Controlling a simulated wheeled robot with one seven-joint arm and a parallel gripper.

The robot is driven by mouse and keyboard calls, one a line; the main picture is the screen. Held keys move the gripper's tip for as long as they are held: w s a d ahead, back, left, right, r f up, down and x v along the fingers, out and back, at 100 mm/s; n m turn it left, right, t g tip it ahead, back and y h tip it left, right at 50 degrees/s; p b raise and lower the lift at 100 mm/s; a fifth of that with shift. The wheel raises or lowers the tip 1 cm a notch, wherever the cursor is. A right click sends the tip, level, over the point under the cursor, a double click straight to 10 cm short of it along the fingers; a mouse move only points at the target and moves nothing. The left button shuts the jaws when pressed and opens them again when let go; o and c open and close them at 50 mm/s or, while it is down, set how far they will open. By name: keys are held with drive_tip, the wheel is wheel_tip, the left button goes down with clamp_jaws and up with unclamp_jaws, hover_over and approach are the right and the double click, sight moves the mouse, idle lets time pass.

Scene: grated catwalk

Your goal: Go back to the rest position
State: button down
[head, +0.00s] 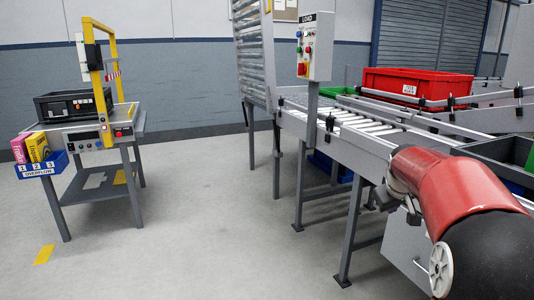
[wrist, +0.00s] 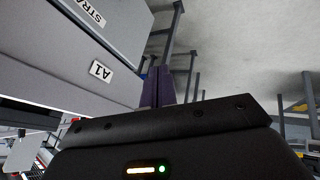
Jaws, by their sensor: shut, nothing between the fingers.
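My gripper (wrist: 157,87) shows in the wrist view as two dark fingers side by side beyond the black wrist housing. The fingers are together with nothing between them. In the head view my red and black arm comes in at the lower right, in front of the roller conveyor (head: 380,124). I cannot make out the fingers there.
A red crate (head: 415,82) sits on the conveyor. A control box marked LOAD (head: 315,46) stands on a post beside it. At left is a grey workstation (head: 133,122) with a yellow frame and a blue bin (head: 42,165). The grey floor (head: 210,220) between them is clear.

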drive_tip(key=s+a+r+m+y, duration=0.1)
drive_tip(key=s+a+y, duration=0.1)
drive_tip(key=s+a, duration=1.35)
drive_tip(key=s+a+f, duration=0.2)
drive_tip(key=s+f, duration=0.1)
drive_tip(key=s, duration=0.4)
drive_tip(key=s+a+f+m+y, duration=0.1)
drive_tip(key=s+a+f, duration=0.1)
drive_tip(key=s, duration=0.6)
drive_tip(key=shift+s+f+g, duration=0.3)
drive_tip(key=shift+f+g, duration=0.1)
drive_tip(key=shift+f, duration=0.25)
